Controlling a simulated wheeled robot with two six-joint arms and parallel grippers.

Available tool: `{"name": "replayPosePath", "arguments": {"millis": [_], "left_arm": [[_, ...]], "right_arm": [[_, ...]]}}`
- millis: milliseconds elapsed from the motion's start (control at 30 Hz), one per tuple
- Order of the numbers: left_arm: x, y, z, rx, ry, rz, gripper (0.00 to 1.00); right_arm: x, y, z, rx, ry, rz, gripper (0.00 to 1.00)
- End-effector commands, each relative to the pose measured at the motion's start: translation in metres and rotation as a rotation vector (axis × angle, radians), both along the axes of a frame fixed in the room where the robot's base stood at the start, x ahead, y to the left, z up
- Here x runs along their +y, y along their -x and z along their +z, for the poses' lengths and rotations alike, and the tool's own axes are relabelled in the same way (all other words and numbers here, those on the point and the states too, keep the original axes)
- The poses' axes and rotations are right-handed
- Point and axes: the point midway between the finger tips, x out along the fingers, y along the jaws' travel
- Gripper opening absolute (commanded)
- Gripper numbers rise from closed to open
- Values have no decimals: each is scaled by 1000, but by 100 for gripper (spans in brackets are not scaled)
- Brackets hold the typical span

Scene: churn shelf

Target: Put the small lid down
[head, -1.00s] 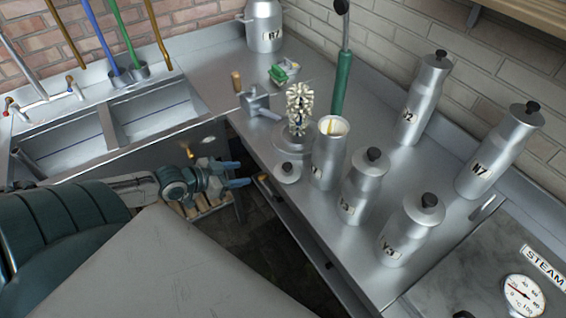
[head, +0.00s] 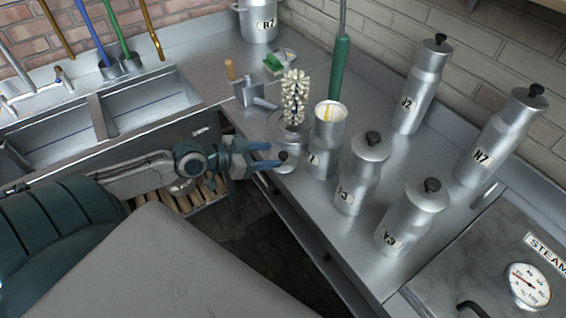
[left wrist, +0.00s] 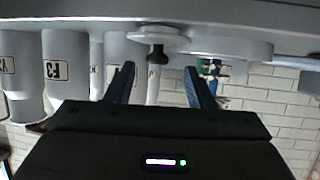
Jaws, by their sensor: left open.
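The small lid (head: 286,166), a silver disc with a black knob, lies knob up on the steel counter near its front edge, in front of the brush stand. It also shows in the left wrist view (left wrist: 143,37), which is upside down, with its knob (left wrist: 157,54) between the finger directions. My left gripper (head: 270,155) is open and empty, its blue fingertips just left of the lid. The fingers (left wrist: 160,78) show no contact with it. An open silver can (head: 325,147) stands right of the lid. My right gripper is not in view.
Several lidded cans, such as the one marked Y3 (head: 404,222), stand to the right. A steam unit dial (head: 528,287) is at lower right. The sink (head: 145,105) is at left.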

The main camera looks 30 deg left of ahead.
Motion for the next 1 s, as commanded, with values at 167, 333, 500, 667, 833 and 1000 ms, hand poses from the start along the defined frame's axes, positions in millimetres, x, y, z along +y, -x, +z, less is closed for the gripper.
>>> {"name": "replayPosePath", "arguments": {"millis": [167,333,500,667,833,1000], "left_arm": [[-5,-7,-2,-2,5,3,49],[-13,-18,-6,-2,6,5,49],[-21,-29,-12,-2,5,5,49],[-26,-37,-17,0,3,2,49],[-28,-40,-19,1,2,1,49],[-28,-39,-19,0,1,0,49]], "right_arm": [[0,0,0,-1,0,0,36],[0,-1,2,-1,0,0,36],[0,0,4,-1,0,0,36],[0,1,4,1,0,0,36],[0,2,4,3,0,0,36],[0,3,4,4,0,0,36]]}}
